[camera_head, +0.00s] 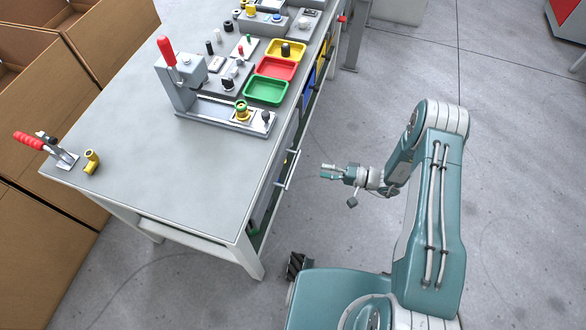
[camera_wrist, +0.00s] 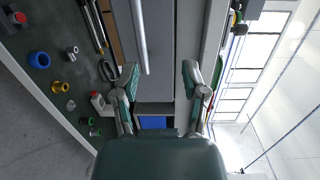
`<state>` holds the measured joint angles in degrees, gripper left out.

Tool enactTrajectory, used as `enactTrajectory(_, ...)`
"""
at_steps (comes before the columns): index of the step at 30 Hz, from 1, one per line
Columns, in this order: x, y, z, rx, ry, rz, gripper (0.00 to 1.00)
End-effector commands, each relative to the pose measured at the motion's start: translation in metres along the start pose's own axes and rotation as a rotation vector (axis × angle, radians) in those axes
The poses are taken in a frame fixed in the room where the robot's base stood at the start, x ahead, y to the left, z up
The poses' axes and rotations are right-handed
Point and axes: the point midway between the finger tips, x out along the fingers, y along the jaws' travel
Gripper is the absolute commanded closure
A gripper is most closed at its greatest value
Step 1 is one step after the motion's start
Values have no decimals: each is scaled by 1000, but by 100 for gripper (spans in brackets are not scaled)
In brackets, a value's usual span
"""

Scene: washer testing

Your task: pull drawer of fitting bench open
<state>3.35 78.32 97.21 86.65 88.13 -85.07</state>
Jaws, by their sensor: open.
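The fitting bench (camera_head: 170,150) has a grey top and white frame. Its drawer shows a long bar handle (camera_head: 290,168) on the side facing me. In the wrist view the drawer's grey front (camera_wrist: 175,45) lies ahead, with the pale handle bar (camera_wrist: 142,38) running along it. My gripper (camera_head: 325,172) is open and empty, a short gap to the right of the handle in the head view. In the wrist view my gripper's fingertips (camera_wrist: 159,68) spread to either side of the bar's line, with the bar nearer the left finger. I see no contact.
A lever press (camera_head: 178,75) and green (camera_head: 266,92), red (camera_head: 277,68) and yellow (camera_head: 287,47) trays stand on the bench. A lower shelf (camera_wrist: 65,65) holds loose fittings. Cardboard boxes (camera_head: 40,120) stand at left. The floor (camera_head: 340,110) beside my arm is clear.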

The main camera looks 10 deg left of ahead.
Motion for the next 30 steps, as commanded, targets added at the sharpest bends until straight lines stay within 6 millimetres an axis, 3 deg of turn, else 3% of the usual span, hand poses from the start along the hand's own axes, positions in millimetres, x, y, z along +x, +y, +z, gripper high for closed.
enactTrajectory(3, 1, 26, 5, -2, 53, -28, 43)
enactTrajectory(6, 1, 34, 7, -7, 74, -37, 43)
enactTrajectory(11, 13, 35, 6, -9, 75, -38, 43)
enactTrajectory(24, 90, 32, 1, -8, 72, -37, 43)
enactTrajectory(30, 107, 31, -1, -8, 75, -38, 43)
